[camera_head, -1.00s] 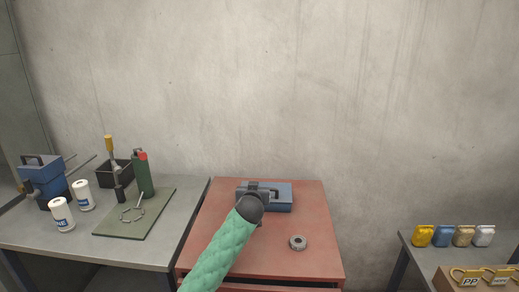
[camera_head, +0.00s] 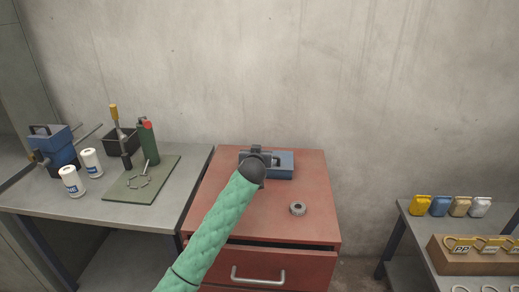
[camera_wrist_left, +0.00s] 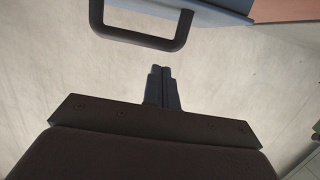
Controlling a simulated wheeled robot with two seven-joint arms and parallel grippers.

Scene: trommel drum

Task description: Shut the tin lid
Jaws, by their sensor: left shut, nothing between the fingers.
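A blue-grey tin (camera_head: 285,163) lies at the back of the red cabinet top (camera_head: 270,205). My left gripper (camera_head: 256,150) is at the left part of the tin and covers some of it, so how far the lid stands open cannot be told. In the left wrist view the fingers (camera_wrist_left: 163,73) are shut and empty. The tin's blue edge (camera_wrist_left: 222,10) and a dark handle (camera_wrist_left: 140,40) show at the top of that view, a little apart from the fingertips. My right gripper is in neither view.
A grey ring-shaped part (camera_head: 298,209) lies on the cabinet top, right of my arm. A grey bench (camera_head: 105,215) with a green mat, white canisters and tools stands left. A shelf (camera_head: 403,222) with colored packs stands right. A concrete wall (camera_head: 290,70) closes the back.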

